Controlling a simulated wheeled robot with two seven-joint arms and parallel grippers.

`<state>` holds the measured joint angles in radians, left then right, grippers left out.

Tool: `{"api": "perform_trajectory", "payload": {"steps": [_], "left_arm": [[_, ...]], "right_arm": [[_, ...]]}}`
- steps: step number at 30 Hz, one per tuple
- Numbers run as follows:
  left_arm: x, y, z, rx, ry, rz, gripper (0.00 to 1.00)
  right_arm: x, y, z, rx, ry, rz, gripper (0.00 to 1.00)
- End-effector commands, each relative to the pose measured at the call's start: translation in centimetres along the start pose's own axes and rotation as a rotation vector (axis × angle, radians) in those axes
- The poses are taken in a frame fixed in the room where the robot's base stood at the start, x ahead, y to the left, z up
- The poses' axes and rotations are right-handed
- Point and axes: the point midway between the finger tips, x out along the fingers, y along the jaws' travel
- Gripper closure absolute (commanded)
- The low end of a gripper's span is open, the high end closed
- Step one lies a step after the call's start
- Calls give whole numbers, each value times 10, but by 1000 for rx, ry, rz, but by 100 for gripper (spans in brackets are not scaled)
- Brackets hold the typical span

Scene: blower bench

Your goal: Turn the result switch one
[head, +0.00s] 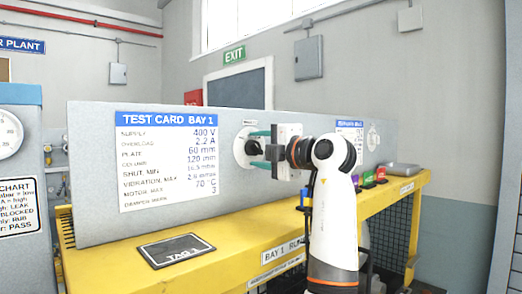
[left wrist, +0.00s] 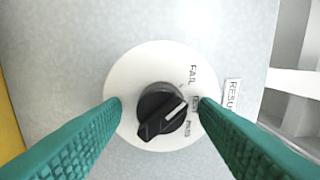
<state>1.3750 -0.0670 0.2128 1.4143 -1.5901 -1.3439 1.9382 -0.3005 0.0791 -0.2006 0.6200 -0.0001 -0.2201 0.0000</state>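The result switch is a black rotary knob (left wrist: 162,110) on a round white dial (left wrist: 125,75). In the left wrist view the dial reads FAIL, a middle label partly covered by a finger, and PASS. The knob's pale pointer line aims towards the middle label. In the head view the dial (head: 241,151) sits on the grey panel, right of the test card. My left gripper (head: 257,144) is at the dial with its green fingers spread. Its fingertips (left wrist: 160,105) lie on both sides of the knob, apart from it. My right gripper is not in view.
The grey panel (head: 90,160) stands on a yellow bench (head: 215,262). A dark tag plate (head: 176,250) lies at the front left. A second dial (head: 372,138) and several coloured blocks (head: 368,178) are to the right, beyond my left arm.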

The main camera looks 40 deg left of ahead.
Motion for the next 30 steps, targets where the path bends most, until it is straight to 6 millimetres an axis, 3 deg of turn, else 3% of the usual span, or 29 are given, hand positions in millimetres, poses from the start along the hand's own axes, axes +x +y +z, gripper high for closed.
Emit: {"api": "perform_trajectory", "payload": {"steps": [8,21,30], "left_arm": [[-12,1,-1,0,3,-2,45],[-99,1,0,-1,2,-2,45],[-120,0,0,0,0,-1,45]], "right_arm": [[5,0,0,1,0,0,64],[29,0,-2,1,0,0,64],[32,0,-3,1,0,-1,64]]}}
